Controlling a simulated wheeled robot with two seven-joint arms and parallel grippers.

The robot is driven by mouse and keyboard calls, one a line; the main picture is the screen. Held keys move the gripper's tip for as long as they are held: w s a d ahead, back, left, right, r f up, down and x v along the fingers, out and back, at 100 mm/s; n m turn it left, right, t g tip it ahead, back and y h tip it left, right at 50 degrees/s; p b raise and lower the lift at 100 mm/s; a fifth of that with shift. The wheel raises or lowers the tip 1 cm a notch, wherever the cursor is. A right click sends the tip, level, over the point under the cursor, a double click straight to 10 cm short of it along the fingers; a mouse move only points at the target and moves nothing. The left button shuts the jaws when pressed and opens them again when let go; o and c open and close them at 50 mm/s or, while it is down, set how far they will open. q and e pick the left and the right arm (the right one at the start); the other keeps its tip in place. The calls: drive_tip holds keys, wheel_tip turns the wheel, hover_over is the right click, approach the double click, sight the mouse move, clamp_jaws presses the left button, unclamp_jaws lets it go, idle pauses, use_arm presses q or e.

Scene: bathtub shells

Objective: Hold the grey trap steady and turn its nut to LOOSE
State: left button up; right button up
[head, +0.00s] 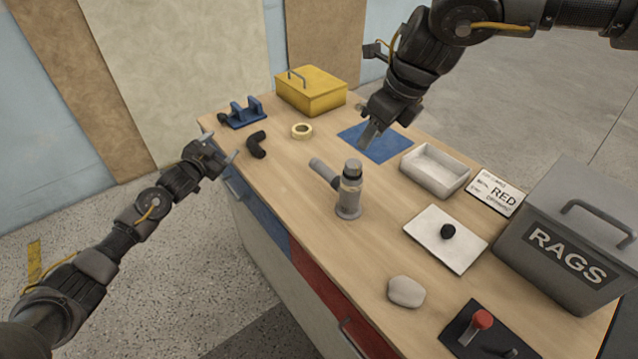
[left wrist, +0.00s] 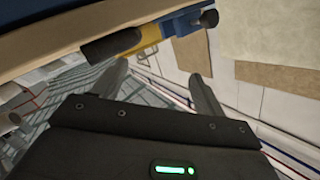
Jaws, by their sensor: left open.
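The grey trap (head: 347,212) stands upright near the middle of the wooden workbench, with a side pipe (head: 324,171) pointing up and left. A darker ring, apparently its nut (head: 350,184), sits below its grey top. No LOOSE mark is legible. My left gripper (head: 232,163) is open and empty at the bench's left edge, apart from the trap; its spread fingers also show in the left wrist view (left wrist: 160,88). My right gripper (head: 370,138) points down above the blue mat (head: 385,147), behind the trap and touching nothing visible. Its finger gap is not clear.
A black elbow (head: 257,145), tape roll (head: 301,131), blue holder (head: 243,113) and yellow box (head: 311,91) lie behind left. A white tray (head: 435,170), white plate (head: 446,240), grey stone (head: 406,291) and RAGS box (head: 570,235) stand right. Bare wood surrounds the trap.

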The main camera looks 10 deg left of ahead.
use_arm(q)
drive_tip(key=s+d+r+g+h, duration=0.2)
drive_tip(key=d+r+h, duration=0.2)
drive_tip(key=d, duration=0.7)
drive_tip(key=m+g+h, duration=0.3)
drive_tip(key=g+h, duration=0.1)
drive_tip(key=g, duration=0.3)
approach(357, 183)
wheel_tip(357, 183, down, 3)
drive_tip(key=w, duration=0.3)
drive_tip(key=x, duration=1)
drive_tip(key=shift+w+d+f, duration=0.1)
drive_tip(key=shift+w+f, duration=0.05)
